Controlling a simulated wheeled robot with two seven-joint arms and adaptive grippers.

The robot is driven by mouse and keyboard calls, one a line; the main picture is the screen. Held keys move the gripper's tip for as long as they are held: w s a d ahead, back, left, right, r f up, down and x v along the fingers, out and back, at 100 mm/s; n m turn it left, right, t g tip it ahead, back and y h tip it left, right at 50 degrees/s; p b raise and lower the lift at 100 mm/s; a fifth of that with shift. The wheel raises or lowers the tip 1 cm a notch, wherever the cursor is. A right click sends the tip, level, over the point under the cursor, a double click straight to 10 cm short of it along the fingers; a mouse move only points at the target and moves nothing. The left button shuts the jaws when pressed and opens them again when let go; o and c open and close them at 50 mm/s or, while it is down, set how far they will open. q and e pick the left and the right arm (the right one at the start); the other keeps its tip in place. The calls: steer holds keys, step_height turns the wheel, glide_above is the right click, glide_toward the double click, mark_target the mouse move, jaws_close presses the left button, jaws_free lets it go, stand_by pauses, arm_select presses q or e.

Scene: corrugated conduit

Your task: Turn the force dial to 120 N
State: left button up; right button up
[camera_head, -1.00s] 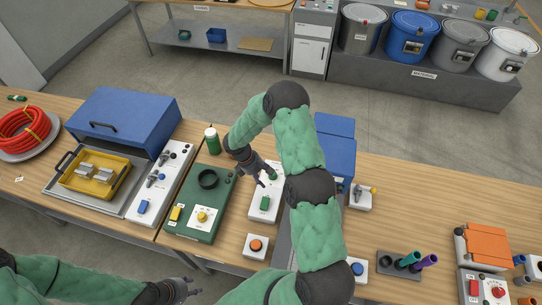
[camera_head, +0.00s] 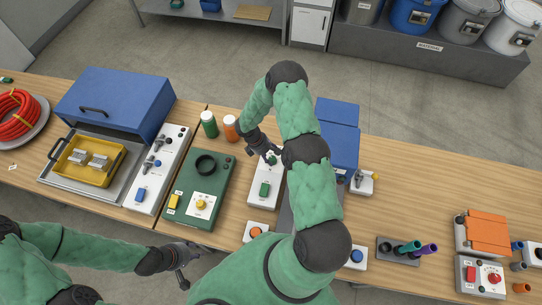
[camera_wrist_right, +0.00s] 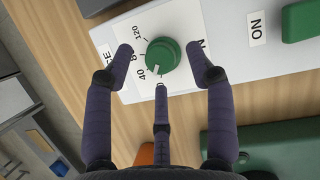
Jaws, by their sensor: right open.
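The force dial is a round green knob with a white pointer mark (camera_wrist_right: 163,55) in the right wrist view. Its white scale plate reads 40, 80, 120 and N; the mark points near the low end, below 40. The dial sits on a white control box (camera_head: 257,197) with a green switch (camera_head: 265,189). My right gripper (camera_head: 270,151) is over the box's far end. In the wrist view its open fingers (camera_wrist_right: 165,65) straddle the dial, apart from it as far as I can tell. My left gripper (camera_head: 194,263) is open and empty at the table's front edge.
A green box with a black ring (camera_head: 206,165) stands left of the control box. A green bottle (camera_head: 209,124) and an orange bottle (camera_head: 230,128) stand behind. A blue machine (camera_head: 338,145) is close on the right. An orange button box (camera_head: 256,232) is in front.

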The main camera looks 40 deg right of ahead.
steer(key=shift+x, duration=0.85)
